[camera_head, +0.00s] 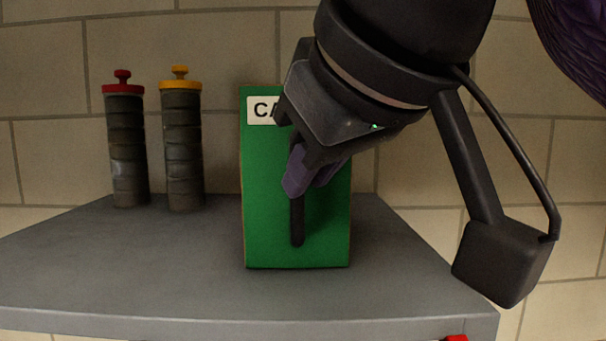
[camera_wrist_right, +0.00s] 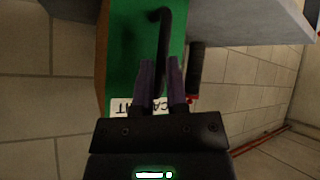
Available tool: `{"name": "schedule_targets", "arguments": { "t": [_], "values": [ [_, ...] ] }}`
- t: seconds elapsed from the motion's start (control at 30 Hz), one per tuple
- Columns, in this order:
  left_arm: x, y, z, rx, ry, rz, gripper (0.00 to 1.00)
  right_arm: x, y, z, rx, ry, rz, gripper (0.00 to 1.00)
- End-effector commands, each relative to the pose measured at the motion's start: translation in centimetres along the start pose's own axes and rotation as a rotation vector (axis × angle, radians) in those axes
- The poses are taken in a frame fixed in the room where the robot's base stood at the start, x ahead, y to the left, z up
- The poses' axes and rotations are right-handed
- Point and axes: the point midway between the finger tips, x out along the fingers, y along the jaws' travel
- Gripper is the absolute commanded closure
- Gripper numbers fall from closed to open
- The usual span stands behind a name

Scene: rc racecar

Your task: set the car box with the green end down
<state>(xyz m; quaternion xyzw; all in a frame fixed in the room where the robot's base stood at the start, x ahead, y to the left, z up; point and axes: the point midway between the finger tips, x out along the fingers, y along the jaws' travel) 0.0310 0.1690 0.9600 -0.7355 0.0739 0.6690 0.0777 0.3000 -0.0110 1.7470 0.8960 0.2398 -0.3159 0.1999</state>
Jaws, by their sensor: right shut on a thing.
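The car box (camera_head: 265,215) is upright at the grey table's middle, its green face with a black handle (camera_head: 297,225) turned towards me. My right gripper (camera_head: 300,180) is in front of the green face, shut on the upright handle. The right wrist view shows its purple fingers (camera_wrist_right: 160,80) on either side of the handle (camera_wrist_right: 164,30), close to the green face (camera_wrist_right: 128,45). My left gripper is out of view.
Two dark ribbed cylinders, one with a red cap (camera_head: 127,140) and one with a yellow cap (camera_head: 182,140), stand at the table's back left. The grey table (camera_head: 130,265) is bare at front left. A tiled wall is behind. A red thing (camera_head: 457,338) shows below the table's front edge.

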Motion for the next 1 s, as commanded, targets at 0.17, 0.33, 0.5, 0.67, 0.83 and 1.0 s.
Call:
{"name": "schedule_targets", "arguments": {
  "t": [0.17, 0.33, 0.5, 0.67, 0.83, 1.0],
  "values": [
    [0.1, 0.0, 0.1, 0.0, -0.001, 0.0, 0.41, 0.1, 0.0, 0.1, 0.0, 0.0, 0.0, 0.81],
    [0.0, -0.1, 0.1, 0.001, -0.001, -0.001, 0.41, 0.0, 0.0, 0.0, 0.0, 0.0, 0.0, 0.48],
    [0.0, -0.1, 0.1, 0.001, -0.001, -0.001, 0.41, 0.0, 0.0, 0.0, 0.0, 0.0, 0.0, 0.48],
    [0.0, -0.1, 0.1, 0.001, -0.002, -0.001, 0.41, -0.7, 0.0, -0.1, 0.001, 0.002, -0.001, 0.48],
    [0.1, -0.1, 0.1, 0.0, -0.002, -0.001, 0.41, -5.0, 0.0, -0.2, 0.0, 0.006, 0.001, 0.48],
    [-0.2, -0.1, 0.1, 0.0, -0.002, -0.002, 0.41, -9.6, 0.0, -0.2, 0.0, 0.005, 0.0, 0.48]
  ]
}}
